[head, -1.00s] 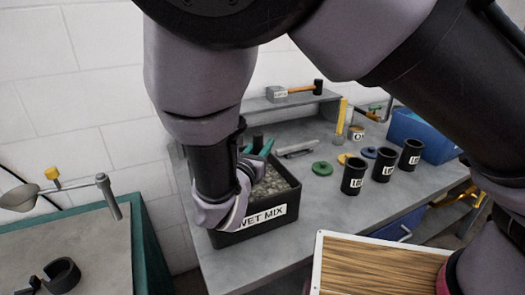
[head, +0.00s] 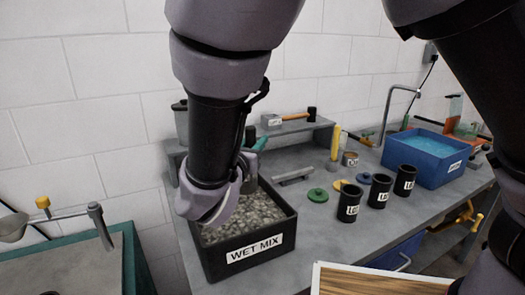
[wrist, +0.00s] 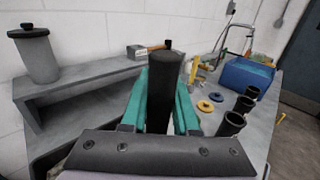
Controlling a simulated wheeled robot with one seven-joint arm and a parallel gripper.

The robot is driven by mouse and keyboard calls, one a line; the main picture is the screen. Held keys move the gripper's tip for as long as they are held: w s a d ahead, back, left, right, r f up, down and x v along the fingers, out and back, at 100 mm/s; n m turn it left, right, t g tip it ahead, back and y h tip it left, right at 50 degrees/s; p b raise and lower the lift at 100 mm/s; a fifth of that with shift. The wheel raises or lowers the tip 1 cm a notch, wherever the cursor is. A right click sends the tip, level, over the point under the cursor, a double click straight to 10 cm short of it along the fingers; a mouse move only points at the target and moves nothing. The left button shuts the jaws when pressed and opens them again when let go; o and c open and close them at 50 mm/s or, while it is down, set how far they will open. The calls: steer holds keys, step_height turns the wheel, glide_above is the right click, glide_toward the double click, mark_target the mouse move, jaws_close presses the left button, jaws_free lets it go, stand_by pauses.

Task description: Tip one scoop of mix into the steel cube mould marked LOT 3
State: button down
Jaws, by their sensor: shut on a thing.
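My gripper (wrist: 160,100) shows in the wrist view with a teal finger on each side of an upright black handle (wrist: 165,72), shut on it. What the handle belongs to is hidden. In the head view my gripper (head: 257,147) is over the far side of the black WET MIX tray (head: 210,262), partly hidden by my wrist. Grey lumpy mix (head: 245,218) lies in the tray. Three round black moulds (head: 348,203), (head: 379,191), (head: 404,181) stand right of it with white labels too small to read. I make out no steel cube mould.
Green (head: 318,195) and yellow (head: 341,185) lids lie behind the moulds. A blue water tub (head: 425,160) stands at the back right. A mallet (head: 292,116) lies on a raised shelf (head: 290,128). A teal-edged bench (head: 128,265) is at the left.

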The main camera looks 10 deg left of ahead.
steer(key=shift+s+a+r, duration=0.35)
steer(key=shift+a+r, duration=0.05)
steer(key=shift+r, duration=0.35)
steer(key=shift+s+a+r, duration=0.35)
steer(key=shift+a+r, duration=0.05)
steer(key=shift+r, duration=0.3)
steer(key=shift+s+a+r, duration=0.35)
steer(key=shift+a+r, duration=0.05)
steer(key=shift+r, duration=0.35)
